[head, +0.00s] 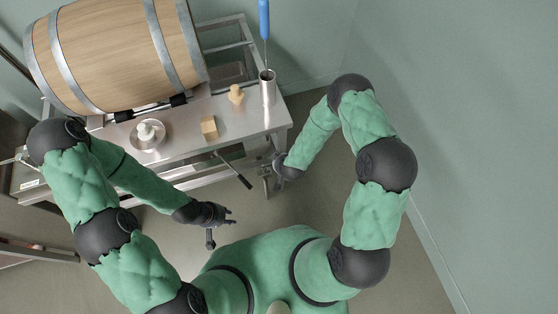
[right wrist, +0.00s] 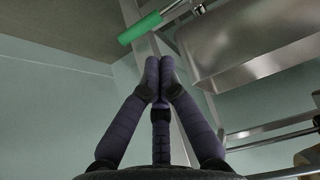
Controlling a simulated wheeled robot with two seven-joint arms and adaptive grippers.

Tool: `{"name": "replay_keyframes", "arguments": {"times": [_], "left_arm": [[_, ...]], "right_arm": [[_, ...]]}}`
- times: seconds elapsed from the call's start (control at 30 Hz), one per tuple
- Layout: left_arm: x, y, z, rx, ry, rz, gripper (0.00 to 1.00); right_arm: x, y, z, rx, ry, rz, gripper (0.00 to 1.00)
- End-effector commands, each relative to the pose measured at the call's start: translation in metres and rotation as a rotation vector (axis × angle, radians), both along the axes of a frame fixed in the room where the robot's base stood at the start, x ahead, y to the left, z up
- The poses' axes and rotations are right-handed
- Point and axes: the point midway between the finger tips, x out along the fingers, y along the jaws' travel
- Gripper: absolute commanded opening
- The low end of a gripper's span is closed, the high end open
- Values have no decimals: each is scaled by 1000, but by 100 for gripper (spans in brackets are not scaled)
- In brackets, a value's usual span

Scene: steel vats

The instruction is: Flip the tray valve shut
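A lever with a dark grip (head: 243,181) sticks out from the front of the steel table in the head view. In the right wrist view a green handle (right wrist: 140,27) on a metal rod shows beside a steel basin; I cannot tell if it is the same lever. My right gripper (head: 272,165) is by the table's front right corner, right of the dark lever. In its wrist view (right wrist: 160,62) its fingers come together with nothing between them, apart from the green handle. My left gripper (head: 226,217) hangs in front of the table, fingers spread and empty.
A wooden barrel (head: 115,50) lies on the steel table (head: 185,140). On the tabletop are a round dish (head: 150,143), a wooden block (head: 209,128), a wooden bung (head: 236,94) and a steel cylinder (head: 267,88) under a blue-handled tool (head: 264,18). A wall stands to the right.

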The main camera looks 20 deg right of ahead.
Motion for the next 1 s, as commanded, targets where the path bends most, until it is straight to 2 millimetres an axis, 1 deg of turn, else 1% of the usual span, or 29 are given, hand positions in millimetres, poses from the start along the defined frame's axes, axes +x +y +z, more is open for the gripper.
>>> {"name": "replay_keyframes", "arguments": {"times": [0.03, 0.1, 0.3, 0.4, 0.6, 1.0], "left_arm": [[0, 0, -8, 0, 0, 0, 31], [0, 0, -14, 0, 0, 0, 31], [0, 0, -28, 0, 0, 0, 31], [0, 0, -33, 0, 0, 0, 31], [0, 0, -37, 0, 0, 0, 31], [0, 0, -37, 0, 0, 0, 31]], "right_arm": [[6, 0, -11, 0, -2, -1, 0], [12, 0, -22, 0, -2, -1, 0], [31, 1, -49, 0, -2, -1, 0], [37, 1, -58, 1, -1, -1, 0], [45, 1, -66, -1, -2, -1, 0], [45, 1, -66, 0, -1, -1, 0]]}}
